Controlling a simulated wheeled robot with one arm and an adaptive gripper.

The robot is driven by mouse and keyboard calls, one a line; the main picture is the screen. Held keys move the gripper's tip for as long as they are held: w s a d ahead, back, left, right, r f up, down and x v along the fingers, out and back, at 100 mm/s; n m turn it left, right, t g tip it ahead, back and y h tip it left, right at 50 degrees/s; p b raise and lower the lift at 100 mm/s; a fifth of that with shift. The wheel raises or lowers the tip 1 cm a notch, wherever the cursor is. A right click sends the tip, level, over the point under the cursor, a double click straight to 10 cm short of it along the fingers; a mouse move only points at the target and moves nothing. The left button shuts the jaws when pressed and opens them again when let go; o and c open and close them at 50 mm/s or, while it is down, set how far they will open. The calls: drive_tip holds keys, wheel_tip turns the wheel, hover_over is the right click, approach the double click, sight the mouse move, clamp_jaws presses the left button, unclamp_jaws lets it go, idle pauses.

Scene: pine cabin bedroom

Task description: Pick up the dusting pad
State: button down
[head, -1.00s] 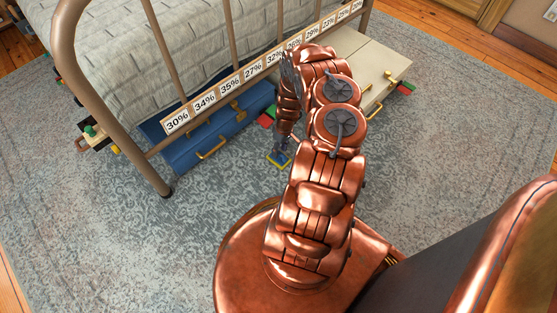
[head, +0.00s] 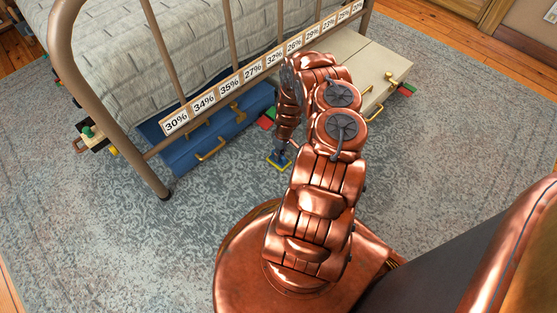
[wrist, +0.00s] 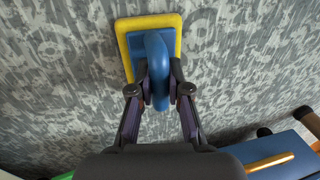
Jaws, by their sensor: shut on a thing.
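The dusting pad (wrist: 122,42) has a yellow base and a blue top with a rounded blue handle, seen in the wrist view at the upper middle. My gripper (wrist: 160,88) is shut on the blue handle, one finger on each side. In the head view the pad (head: 278,162) is a small yellow and blue shape at the foot of the bed, just below my gripper (head: 283,147), partly hidden by it. The pad is over or on the grey patterned rug; I cannot tell whether it touches it.
A blue case (head: 222,136) with gold handles and a cream case (head: 362,75) lie under the metal bed frame (head: 121,125), which carries percentage labels. Red and green blocks (head: 266,121) sit between the cases. The rug (head: 120,215) at left is clear.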

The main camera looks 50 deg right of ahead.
drive_tip(key=shift+r, duration=0.1)
wheel_tip(320, 180, up, 4)
drive_tip(key=p, duration=0.2)
drive_tip(key=shift+p, duration=0.4)
drive_tip(key=s+d+p, duration=0.4)
drive_tip(key=s+d, duration=0.7)
drive_tip(key=shift+s+d+r, duration=0.15)
drive_tip(key=shift+d+r, duration=0.05)
drive_tip(key=shift+r, duration=0.2)
drive_tip(key=c, duration=1.7)
unclamp_jaws()
clamp_jaws()
drive_tip(key=shift+r, duration=0.1)
